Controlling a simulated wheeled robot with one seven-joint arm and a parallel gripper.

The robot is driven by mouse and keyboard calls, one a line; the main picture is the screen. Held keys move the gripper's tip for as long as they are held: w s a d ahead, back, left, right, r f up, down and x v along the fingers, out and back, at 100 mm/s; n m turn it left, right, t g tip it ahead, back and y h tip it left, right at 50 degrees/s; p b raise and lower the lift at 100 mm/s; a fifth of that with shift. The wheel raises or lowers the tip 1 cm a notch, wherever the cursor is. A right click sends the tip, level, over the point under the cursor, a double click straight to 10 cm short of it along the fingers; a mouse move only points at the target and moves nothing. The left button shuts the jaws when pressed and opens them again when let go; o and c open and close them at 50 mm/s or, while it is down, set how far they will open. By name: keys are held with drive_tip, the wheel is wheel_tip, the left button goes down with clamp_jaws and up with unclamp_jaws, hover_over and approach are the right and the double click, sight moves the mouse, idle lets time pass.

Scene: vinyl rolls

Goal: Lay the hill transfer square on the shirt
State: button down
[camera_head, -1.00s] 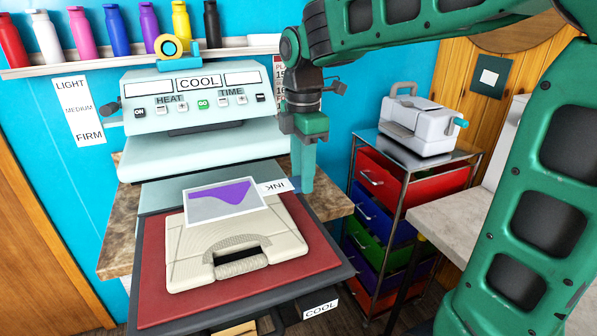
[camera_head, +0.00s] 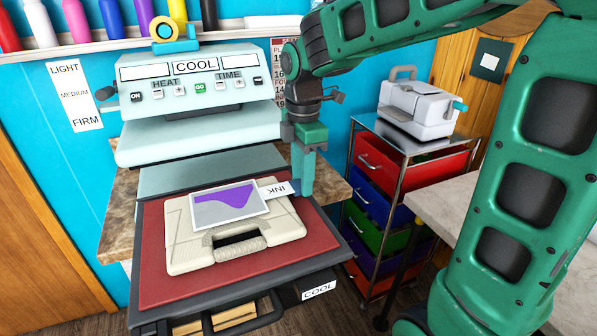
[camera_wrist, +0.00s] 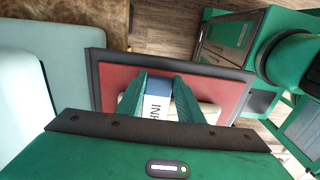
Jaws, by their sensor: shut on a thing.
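The hill transfer square (camera_head: 229,206) is a pale sheet with a purple hill and a white INK tab at its right. My gripper (camera_head: 299,190) is shut on the tab end of the square. In the wrist view, the tab (camera_wrist: 153,108) shows between the fingers of my gripper (camera_wrist: 160,85). The beige folded shirt (camera_head: 285,228), with a ribbed collar around a dark opening, lies on the red press pad (camera_head: 155,270). The square lies over the shirt's far part. I cannot tell whether it touches the cloth. In the wrist view, my fingers hide most of the shirt.
The heat press (camera_head: 200,90) stands open behind the pad, its sign reading COOL. A drawer cart (camera_head: 385,200) with a grey machine (camera_head: 418,108) on top stands to the right. Colored bottles and a tape roll line the shelf above. A grey counter (camera_head: 450,195) is at far right.

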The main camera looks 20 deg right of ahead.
drive_tip(key=shift+f, duration=0.1)
drive_tip(key=c, duration=1.2)
unclamp_jaws()
drive_tip(key=shift+o, duration=0.2)
wheel_tip(320, 180, up, 11)
drive_tip(key=shift+w+f, duration=0.1)
drive_tip(key=s+d+f+m, duration=0.7)
drive_tip(key=s+d+m, duration=0.1)
drive_tip(key=s+m, duration=0.3)
drive_tip(key=s+d+f+m, duration=0.7)
drive_tip(key=s+d+m, duration=0.2)
drive_tip(key=s+m, duration=0.3)
drive_tip(key=shift+s+f+m, duration=0.3)
drive_tip(key=shift+m, duration=0.4)
